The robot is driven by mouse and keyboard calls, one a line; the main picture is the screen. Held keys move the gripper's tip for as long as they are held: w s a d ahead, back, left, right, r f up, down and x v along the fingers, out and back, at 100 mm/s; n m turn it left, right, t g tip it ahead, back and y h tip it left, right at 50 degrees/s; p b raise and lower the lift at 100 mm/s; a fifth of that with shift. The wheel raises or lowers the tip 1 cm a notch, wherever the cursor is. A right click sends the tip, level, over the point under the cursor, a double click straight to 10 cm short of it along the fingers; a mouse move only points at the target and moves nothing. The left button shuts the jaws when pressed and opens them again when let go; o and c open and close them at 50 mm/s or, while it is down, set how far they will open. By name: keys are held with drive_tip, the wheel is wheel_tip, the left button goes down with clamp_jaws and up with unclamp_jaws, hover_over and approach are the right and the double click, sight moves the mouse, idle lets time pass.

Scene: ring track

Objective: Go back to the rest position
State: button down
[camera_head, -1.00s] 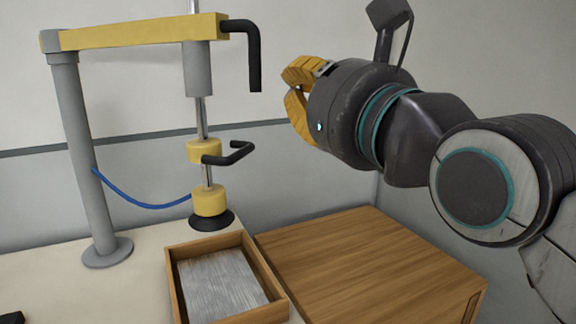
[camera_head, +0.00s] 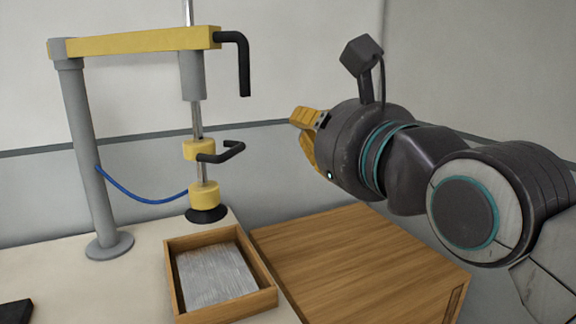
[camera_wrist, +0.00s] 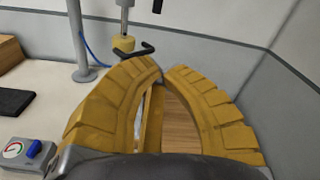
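My gripper (camera_head: 302,124) is in the air in the head view, right of the yellow-and-grey lifting stand (camera_head: 135,42) and above the wooden box (camera_head: 360,262). It points left in the picture and touches nothing. In the wrist view, its two yellow curved fingers (camera_wrist: 167,76) bend towards each other with a narrow gap between their tips. Nothing is held between them. Wood and the wall show through the gap.
A shallow wooden tray (camera_head: 271,287) holding a grey plate (camera_head: 215,272) stands left of the box. A black suction cup (camera_head: 206,215) hangs behind it. In the wrist view, a gauge with a blue knob (camera_wrist: 28,152) and a black pad (camera_wrist: 14,101) lie left. Walls close the back.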

drive_tip(key=s+d+f+n+g+h+p, duration=0.1)
drive_tip(key=d+f+n+g+h+p, duration=0.25)
drive_tip(key=f+n, duration=0.4)
drive_tip(key=s+d+f+n+g+h+p, duration=0.2)
drive_tip(key=d+f+n+g+p, duration=0.15)
drive_tip(key=d+f+n, duration=0.35)
drive_tip(key=s+d+f+n+g+h+p, duration=0.1)
drive_tip(key=s+d+f+n+g+p, duration=0.1)
drive_tip(key=s+f+n, duration=0.3)
drive_tip(key=s+d+f+n+g+p, duration=0.2)
drive_tip(key=s+f+n+g+p, duration=0.1)
drive_tip(key=s+f+n, duration=0.3)
drive_tip(key=shift+s+d+f+n+g+h+p, duration=0.2)
drive_tip(key=shift+s+n+g+h+p, duration=0.15)
drive_tip(key=shift+s+p, duration=0.35)
idle(0.3)
